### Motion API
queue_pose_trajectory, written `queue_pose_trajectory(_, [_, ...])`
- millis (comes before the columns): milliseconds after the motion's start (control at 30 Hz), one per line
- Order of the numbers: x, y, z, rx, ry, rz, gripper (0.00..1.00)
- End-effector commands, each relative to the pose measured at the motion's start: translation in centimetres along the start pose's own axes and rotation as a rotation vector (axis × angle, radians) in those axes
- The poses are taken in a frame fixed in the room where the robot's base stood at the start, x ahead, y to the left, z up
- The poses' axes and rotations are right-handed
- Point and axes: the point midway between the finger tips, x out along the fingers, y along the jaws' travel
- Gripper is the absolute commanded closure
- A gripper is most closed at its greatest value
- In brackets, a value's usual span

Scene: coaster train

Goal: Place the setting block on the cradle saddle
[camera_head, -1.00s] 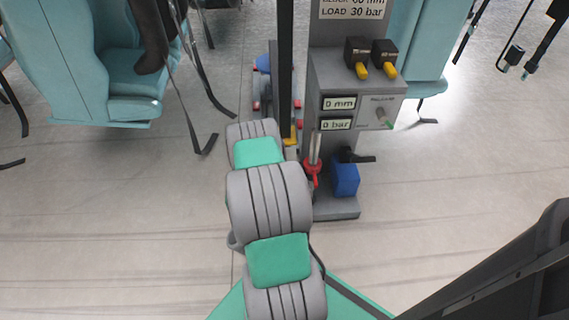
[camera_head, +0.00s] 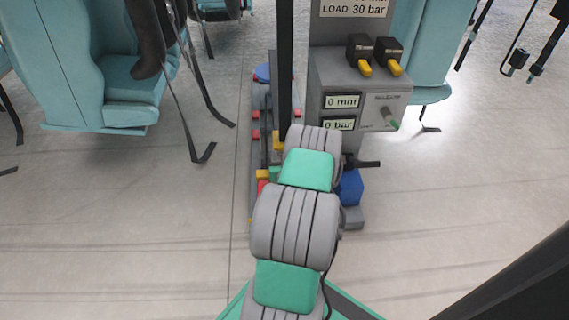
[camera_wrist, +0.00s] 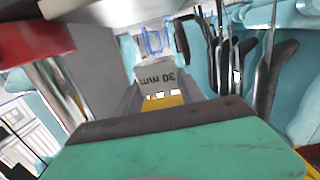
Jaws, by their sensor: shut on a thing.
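The setting block (camera_wrist: 153,82) is pale grey and marked "30 mm", with the lettering upside down in the wrist view. My gripper (camera_wrist: 159,98) is shut on it, with the dark fingers on either side. In the head view my own grey and green arm hides the gripper and the block. I cannot pick out the cradle saddle with certainty. A low assembly with red and blue parts (camera_head: 262,73) stands behind the dark post, partly hidden.
A grey console (camera_head: 350,95) with yellow-tipped levers reads 0 mm and 0 bar. A blue box (camera_head: 350,187) is at its foot. In the wrist view a red part (camera_wrist: 35,40) and metal rod are close at left. Teal seats (camera_head: 120,85) with hanging straps stand left; floor is open.

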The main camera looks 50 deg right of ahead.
Motion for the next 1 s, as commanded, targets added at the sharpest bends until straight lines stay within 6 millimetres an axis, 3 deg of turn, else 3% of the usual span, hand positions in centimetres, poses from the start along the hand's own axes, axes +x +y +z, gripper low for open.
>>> queue_pose_trajectory(333, [0.5, 0.1, 5.2, 0.000, 0.006, 0.003, 1.00])
queue_pose_trajectory(733, [0.7, 0.3, 5.2, -0.001, 0.007, 0.002, 1.00])
queue_pose_trajectory(767, [0.6, 0.3, 5.3, -0.001, 0.005, 0.001, 0.53])
queue_pose_trajectory(1000, [0.6, 0.3, 5.3, -0.001, 0.004, 0.001, 0.33])
